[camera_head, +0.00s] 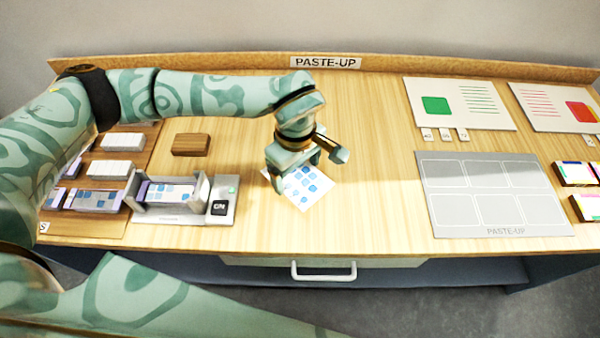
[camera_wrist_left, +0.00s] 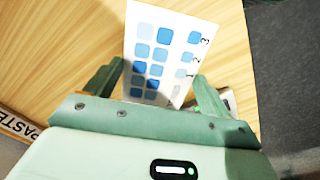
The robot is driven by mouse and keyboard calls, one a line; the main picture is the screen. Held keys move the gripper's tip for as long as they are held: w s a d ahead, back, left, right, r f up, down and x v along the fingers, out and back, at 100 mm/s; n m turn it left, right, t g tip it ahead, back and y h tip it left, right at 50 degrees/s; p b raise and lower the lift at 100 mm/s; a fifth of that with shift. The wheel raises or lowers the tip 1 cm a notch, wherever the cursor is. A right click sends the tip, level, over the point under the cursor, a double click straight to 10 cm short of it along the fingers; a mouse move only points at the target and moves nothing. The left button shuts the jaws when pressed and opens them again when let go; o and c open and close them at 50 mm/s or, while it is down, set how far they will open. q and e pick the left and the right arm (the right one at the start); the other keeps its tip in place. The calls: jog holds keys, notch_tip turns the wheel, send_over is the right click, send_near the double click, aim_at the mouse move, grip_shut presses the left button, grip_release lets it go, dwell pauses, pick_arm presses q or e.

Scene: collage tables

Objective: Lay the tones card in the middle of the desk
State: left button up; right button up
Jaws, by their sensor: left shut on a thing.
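The tones card is a white card (camera_head: 306,190) with rows of blue swatches, from pale to dark. It is at the middle-left part of the desk (camera_head: 375,215). My left gripper (camera_head: 293,171) is above it, shut on it, with the fingers at its sides. In the left wrist view the card (camera_wrist_left: 168,42) sticks out between the two fingers (camera_wrist_left: 159,72), with small numbers along one edge. The fingers hide part of the card in the head view. I cannot tell whether it touches the desk. My right gripper is not in view.
A small device with a grey switch box (camera_head: 221,206) and a brown block (camera_head: 191,144) stand left of the card. Several blocks sit on a brown board at far left. A grey PASTE-UP mat (camera_head: 495,231) and two printed sheets (camera_head: 459,92) lie right. Between card and mat is clear.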

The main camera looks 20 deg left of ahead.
aim_at(297, 175)
pick_arm(q)
jog(key=w+f, duration=0.1)
jog(key=w+a+f+b, duration=0.1)
jog(key=f, duration=0.1)
jog(key=shift+w+f, duration=0.15)
jog(key=shift+w, duration=0.15)
notch_tip(297, 175, down, 4)
jog(key=shift+w+r+b, duration=0.1)
jog(key=shift+r+b, duration=0.15)
jog(key=shift+b, duration=0.35)
jog(key=shift+r, duration=0.15)
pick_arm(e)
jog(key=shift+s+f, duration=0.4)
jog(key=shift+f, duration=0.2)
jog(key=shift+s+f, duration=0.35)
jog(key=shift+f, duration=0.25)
pick_arm(q)
jog(key=o, duration=0.9)
jog(key=shift+c, duration=0.2)
notch_tip(297, 175, up, 12)
jog(key=p, duration=0.3)
jog(key=shift+a, duration=0.1)
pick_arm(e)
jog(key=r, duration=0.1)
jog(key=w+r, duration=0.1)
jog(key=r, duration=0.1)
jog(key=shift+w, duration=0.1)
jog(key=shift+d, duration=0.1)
